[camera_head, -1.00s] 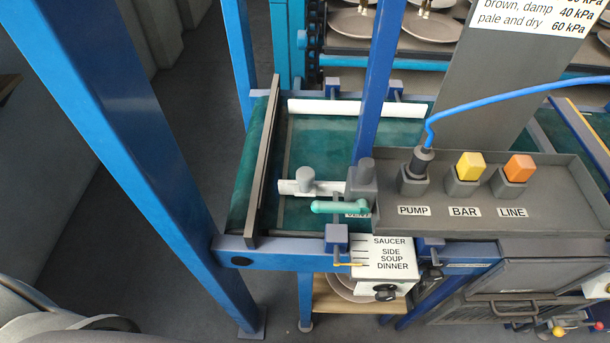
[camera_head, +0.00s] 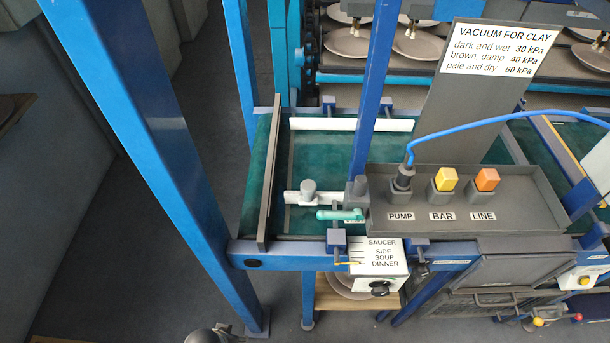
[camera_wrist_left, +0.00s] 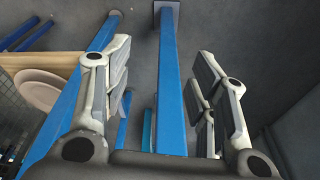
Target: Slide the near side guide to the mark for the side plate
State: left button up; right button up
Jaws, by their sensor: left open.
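The near side guide (camera_head: 295,197) is a white strip along the near side of the green belt, with a grey knob (camera_head: 308,187) at it. A teal lever (camera_head: 340,214) lies just in front. Below is a white scale plate (camera_head: 393,285) marked SAUCER, SIDE, SOUP and DINNER from top to bottom. A small yellow pointer (camera_head: 347,263) at its left edge looks level with DINNER; the exact line is too small to tell. My left gripper (camera_wrist_left: 162,60) is open and empty in the left wrist view, with a blue post beyond its fingers. My right gripper is not in view.
A blue post (camera_head: 150,150) stands left of the belt, and another (camera_head: 375,95) rises before it. A grey control box (camera_head: 480,215) with PUMP, BAR and LINE sits right of the guide. The far guide (camera_head: 330,124) is at the belt's back. Floor at left is clear.

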pick_arm(q)
jog(key=w+d+r+t+h+p, duration=0.1)
jog(key=w+d+r+p, duration=0.2)
jog(key=r, duration=1.1)
jog(key=w+d+r+t+p, duration=0.1)
jog(key=w+r+t+p, duration=0.2)
jog(key=r, duration=1)
jog(key=m+t+h+p, duration=0.2)
jog(key=t+h+p, duration=0.15)
jog(key=t, duration=0.25)
send_near(307, 187)
jog(key=x, duration=1)
jog(key=shift+w+d+f+b, duration=0.15)
jog(key=shift+w+b, duration=0.15)
jog(key=shift+b, duration=0.1)
